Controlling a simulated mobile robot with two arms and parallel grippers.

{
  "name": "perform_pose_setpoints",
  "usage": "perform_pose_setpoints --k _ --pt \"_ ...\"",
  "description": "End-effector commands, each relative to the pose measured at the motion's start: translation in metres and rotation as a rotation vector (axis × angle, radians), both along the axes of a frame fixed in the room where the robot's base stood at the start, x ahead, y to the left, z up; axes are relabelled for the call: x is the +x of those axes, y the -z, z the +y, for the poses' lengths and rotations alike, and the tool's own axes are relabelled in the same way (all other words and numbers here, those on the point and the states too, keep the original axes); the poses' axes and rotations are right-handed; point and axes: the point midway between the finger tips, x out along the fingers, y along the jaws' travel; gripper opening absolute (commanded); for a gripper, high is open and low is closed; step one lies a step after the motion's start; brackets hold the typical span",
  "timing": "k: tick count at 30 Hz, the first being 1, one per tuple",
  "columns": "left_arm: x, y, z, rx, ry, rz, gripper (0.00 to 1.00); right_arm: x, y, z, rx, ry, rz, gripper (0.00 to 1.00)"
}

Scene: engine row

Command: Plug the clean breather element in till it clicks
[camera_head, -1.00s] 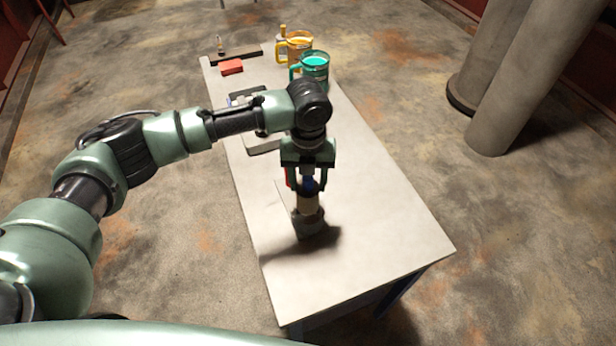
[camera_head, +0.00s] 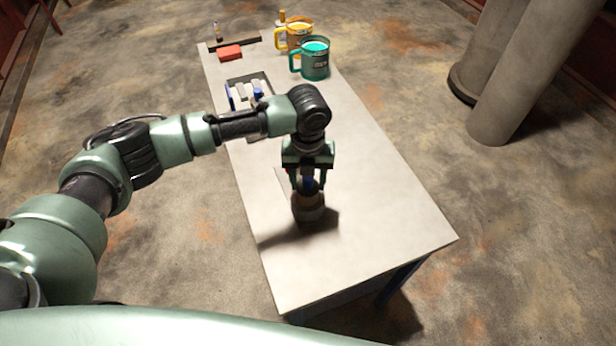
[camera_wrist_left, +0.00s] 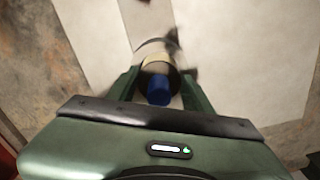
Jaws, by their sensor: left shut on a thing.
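My left gripper (camera_head: 308,186) is over the near half of the table, pointing down, its fingers shut on the breather element. The element shows a blue cap (camera_head: 309,183) between the fingers, and the cap also shows in the left wrist view (camera_wrist_left: 158,89). A cream band (camera_wrist_left: 157,66) shows beyond the cap in the wrist view. Directly below is a dark grey round socket (camera_head: 308,211) on the table. The element's lower end is at or in the socket; how deep it sits cannot be told. My right gripper is not in view.
A grey tray (camera_head: 264,78) with several pale pieces and a blue-capped one lies behind my arm. A red block (camera_head: 230,53), a yellow mug (camera_head: 297,37) and a teal mug (camera_head: 315,66) stand at the far end. The table's (camera_head: 385,215) right side is clear.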

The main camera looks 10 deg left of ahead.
Motion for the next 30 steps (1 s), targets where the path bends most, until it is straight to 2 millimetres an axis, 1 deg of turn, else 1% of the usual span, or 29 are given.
perform_pose_setpoints --k 18,30 --pt "0.0 0.004 0.0 0.0 0.001 0.0 0.1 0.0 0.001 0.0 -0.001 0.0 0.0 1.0" --pt "0.0 0.012 0.0 0.0 0.001 0.001 0.1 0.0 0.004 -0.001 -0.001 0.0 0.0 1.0"
